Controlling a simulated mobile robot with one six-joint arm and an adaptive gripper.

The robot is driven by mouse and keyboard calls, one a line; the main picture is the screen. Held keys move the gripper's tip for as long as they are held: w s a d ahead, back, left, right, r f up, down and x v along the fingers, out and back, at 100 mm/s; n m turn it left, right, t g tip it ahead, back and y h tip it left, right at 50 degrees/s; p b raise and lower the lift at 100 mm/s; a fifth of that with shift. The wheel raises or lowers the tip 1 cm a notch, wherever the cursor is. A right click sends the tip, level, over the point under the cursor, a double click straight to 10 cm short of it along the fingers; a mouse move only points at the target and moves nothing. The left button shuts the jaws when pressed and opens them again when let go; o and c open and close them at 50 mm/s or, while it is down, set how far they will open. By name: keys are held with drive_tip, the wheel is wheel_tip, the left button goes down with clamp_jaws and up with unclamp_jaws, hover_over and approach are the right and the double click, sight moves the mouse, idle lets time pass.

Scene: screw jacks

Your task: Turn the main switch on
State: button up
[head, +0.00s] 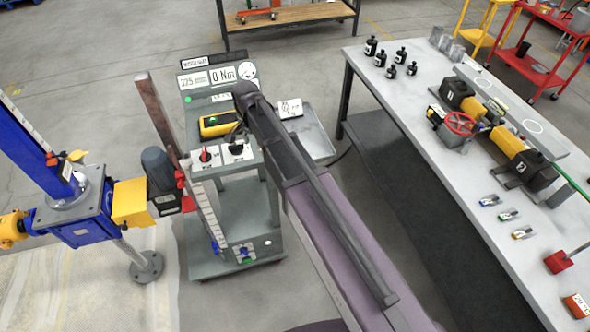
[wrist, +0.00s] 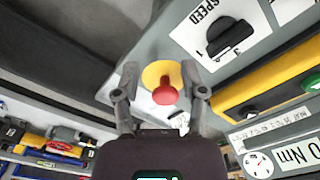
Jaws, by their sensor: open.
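A red rotary knob (head: 204,155) sits on a white plate at the left of the grey console; it looks like the main switch, but its label is too small to read. Beside it on the right is a plate with a black knob, the SPEED selector (wrist: 229,35) in the wrist view. My gripper (wrist: 160,75) is open and empty, above the console. In the head view my arm hides most of the gripper.
A yellow box (head: 212,131) with a green light stands behind the knobs, below a 0 Nm display (head: 223,75). A blue and yellow screw jack (head: 85,205) stands at left. A grey workbench (head: 425,125) with parts is at right.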

drive_tip(key=s+d+f+b, duration=0.2)
drive_tip(key=d+f+b, duration=0.1)
drive_tip(key=d, duration=0.3)
drive_tip(key=s+d+f+n+b, duration=0.1)
drive_tip(key=s+d+f+b, duration=0.2)
drive_tip(key=d, duration=0.4)
drive_tip(key=shift+f+b, duration=0.35)
drive_tip(key=shift+f, duration=0.2)
drive_tip(key=shift+r, duration=0.1)
wheel_tip(320, 180, up, 15)
drive_tip(key=n+p, duration=0.7)
drive_tip(key=p, duration=0.8)
hover_over(204, 152)
drive_tip(key=shift+a, duration=0.15)
wheel_tip(204, 152, down, 14)
drive_tip(key=b, duration=1.3)
drive_tip(key=shift+r+b, duration=0.1)
drive_tip(key=shift+b, duration=0.2)
